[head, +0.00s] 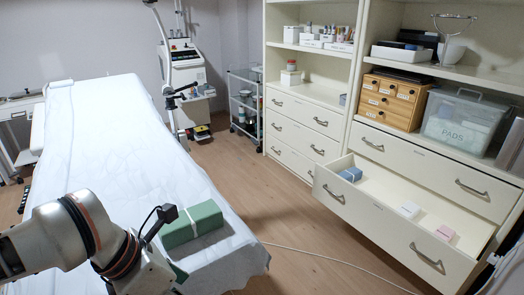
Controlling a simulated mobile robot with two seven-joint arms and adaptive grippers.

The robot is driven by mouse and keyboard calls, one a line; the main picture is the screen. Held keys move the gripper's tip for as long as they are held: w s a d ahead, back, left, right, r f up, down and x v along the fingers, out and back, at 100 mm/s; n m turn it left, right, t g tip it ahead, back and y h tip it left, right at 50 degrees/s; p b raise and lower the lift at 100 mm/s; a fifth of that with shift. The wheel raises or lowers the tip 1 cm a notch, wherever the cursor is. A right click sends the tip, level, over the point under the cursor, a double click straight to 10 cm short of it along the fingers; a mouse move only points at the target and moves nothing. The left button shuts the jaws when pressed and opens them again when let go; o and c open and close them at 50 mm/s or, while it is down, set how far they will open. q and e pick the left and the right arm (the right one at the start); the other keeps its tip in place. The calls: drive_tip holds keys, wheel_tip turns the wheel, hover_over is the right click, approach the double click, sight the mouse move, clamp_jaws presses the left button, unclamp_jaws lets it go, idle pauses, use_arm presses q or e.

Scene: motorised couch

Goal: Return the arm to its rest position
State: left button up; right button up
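My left arm (85,235) comes in from the left over the near end of the couch. Its wrist points down and runs out of the bottom edge, so the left gripper's fingers are not seen. A green block with a pale band (192,224) lies on the white-sheeted couch (120,150), just right of my wrist. My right gripper is not in view.
A cabinet drawer (385,235) at the right stands open, with a blue bundle (350,174), a white box (408,209) and a pink box (444,233) inside. A pale cable (330,260) crosses the floor. Clear wooden floor (255,190) lies between couch and cabinet.

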use_arm(q)
drive_tip(key=w+d+f+n+h, duration=0.2)
drive_tip(key=w+d+n+h, duration=0.1)
drive_tip(key=d+n, duration=0.35)
drive_tip(key=w+f+n+t+h, duration=0.1)
drive_tip(key=w+f+n+t, duration=0.3)
drive_tip(key=n, duration=0.5)
drive_tip(key=w+f+n+t, duration=0.25)
drive_tip(key=f+n, duration=0.35)
drive_tip(key=n, duration=0.3)
drive_tip(key=s+a+f+n+y, duration=0.3)
drive_tip(key=s+a+f+n, duration=0.3)
drive_tip(key=f, duration=0.4)
drive_tip(key=s+a+f+n+t+y+p, duration=0.1)
drive_tip(key=s+a+f+n+y, duration=0.2)
drive_tip(key=s+a+f+n, duration=0.4)
wheel_tip(320, 180, down, 3)
drive_tip(key=a+n, duration=0.1)
drive_tip(key=n, duration=0.2)
drive_tip(key=shift+n, duration=0.35)
